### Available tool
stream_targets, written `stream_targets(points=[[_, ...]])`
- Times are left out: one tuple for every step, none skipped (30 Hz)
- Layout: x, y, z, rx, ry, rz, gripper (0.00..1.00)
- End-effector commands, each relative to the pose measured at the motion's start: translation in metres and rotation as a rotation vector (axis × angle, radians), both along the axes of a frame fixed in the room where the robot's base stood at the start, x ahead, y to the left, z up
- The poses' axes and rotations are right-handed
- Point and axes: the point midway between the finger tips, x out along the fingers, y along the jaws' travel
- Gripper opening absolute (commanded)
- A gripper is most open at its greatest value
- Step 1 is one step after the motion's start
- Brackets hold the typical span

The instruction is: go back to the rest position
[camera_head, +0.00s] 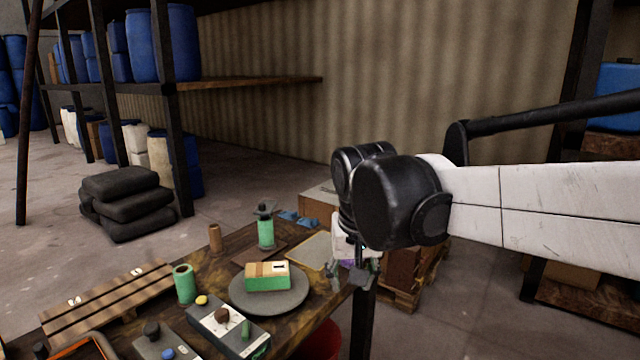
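My gripper (353,278) hangs down from the black wrist of my white arm, over the right end of the wooden table (215,262). Its two dark fingers look spread apart, and I see nothing clearly held between them. A pale object with a purple patch shows just behind the gripper, partly hidden by it. I cannot tell what that object is. The gripper is to the right of the round grey plate (296,301) and apart from it.
A green and tan box (267,276) sits on the plate. A green bottle-like item (265,232), a green cylinder (184,283) and control boxes (228,331) stand on the table. Shelving with blue drums (153,45) and stacked dark sacks (126,203) stand behind left.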

Motion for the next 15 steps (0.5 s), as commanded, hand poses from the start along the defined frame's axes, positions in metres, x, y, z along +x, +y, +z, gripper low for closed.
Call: stream_targets(points=[[-0.011,-0.015,0.001,0.007,-0.019,-0.008,0.34],[-0.017,-0.022,0.002,0.01,-0.029,-0.009,0.34],[-0.025,-0.031,0.002,0.015,-0.046,-0.013,0.34],[-0.031,-0.038,0.002,0.018,-0.058,-0.013,0.34],[-0.036,-0.044,0.001,0.02,-0.07,-0.016,0.34],[-0.044,-0.053,0.0,0.024,-0.086,-0.019,0.34],[-0.05,-0.059,0.0,0.026,-0.099,-0.021,0.34],[-0.057,-0.065,-0.002,0.029,-0.111,-0.024,0.34],[-0.065,-0.073,-0.003,0.031,-0.127,-0.027,0.34],[-0.071,-0.078,-0.005,0.033,-0.14,-0.029,0.34],[-0.077,-0.084,-0.006,0.034,-0.152,-0.032,0.34],[-0.084,-0.091,-0.009,0.035,-0.17,-0.036,0.34],[-0.091,-0.096,-0.011,0.034,-0.182,-0.038,0.34],[-0.097,-0.101,-0.013,0.035,-0.196,-0.041,0.34],[-0.105,-0.108,-0.017,0.035,-0.213,-0.045,0.34]])
